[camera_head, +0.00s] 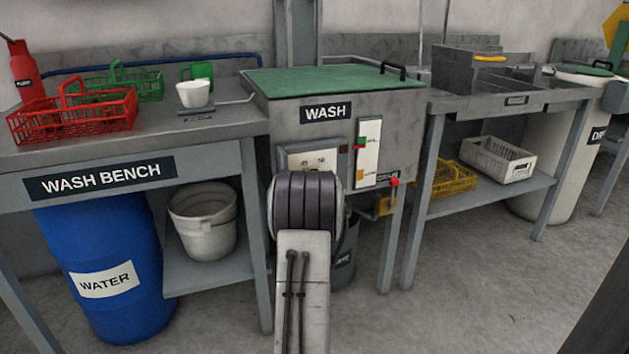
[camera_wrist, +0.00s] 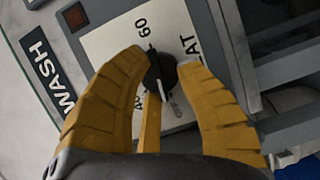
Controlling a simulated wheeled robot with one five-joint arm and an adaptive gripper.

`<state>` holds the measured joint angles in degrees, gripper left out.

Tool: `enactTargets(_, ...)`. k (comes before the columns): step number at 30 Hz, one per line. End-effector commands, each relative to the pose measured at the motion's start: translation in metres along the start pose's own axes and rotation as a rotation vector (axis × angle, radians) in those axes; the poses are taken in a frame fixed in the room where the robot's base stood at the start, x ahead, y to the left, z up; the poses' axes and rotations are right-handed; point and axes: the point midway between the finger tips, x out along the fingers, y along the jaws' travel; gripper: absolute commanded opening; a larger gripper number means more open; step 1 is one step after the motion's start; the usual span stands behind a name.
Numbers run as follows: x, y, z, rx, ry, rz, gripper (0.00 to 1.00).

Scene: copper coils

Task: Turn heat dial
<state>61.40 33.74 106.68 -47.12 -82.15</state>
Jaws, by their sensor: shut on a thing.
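The heat dial is a black knob (camera_wrist: 161,74) on a white panel in the wrist view. Printing around it includes "60" and a partly covered word ending in "AT". My gripper (camera_wrist: 163,64) has yellow ribbed fingers, one on each side of the knob, shut on it. A third yellow finger part lies below the knob. In the head view the dial and my gripper are hidden behind my arm. The top of the white dial panel (camera_head: 312,159) shows above my arm, on the front of the grey wash tank (camera_head: 285,112).
Right of the dial panel are a white gauge strip (camera_head: 370,147) and a small red valve handle (camera_head: 394,182). The wash bench (camera_head: 200,135) stands left, with a blue water barrel (camera_head: 115,245) below. A grey table (camera_head: 550,97) stands right. The floor in front is clear.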

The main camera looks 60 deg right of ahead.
Motion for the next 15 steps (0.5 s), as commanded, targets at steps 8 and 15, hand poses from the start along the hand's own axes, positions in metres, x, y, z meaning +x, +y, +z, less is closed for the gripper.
enactTargets(8,0.0005,0.0021,0.0014,-0.001,-0.002,0.005,0.40)
enactTargets(15,0.0003,0.0011,0.0007,-0.002,-0.001,0.003,0.48)
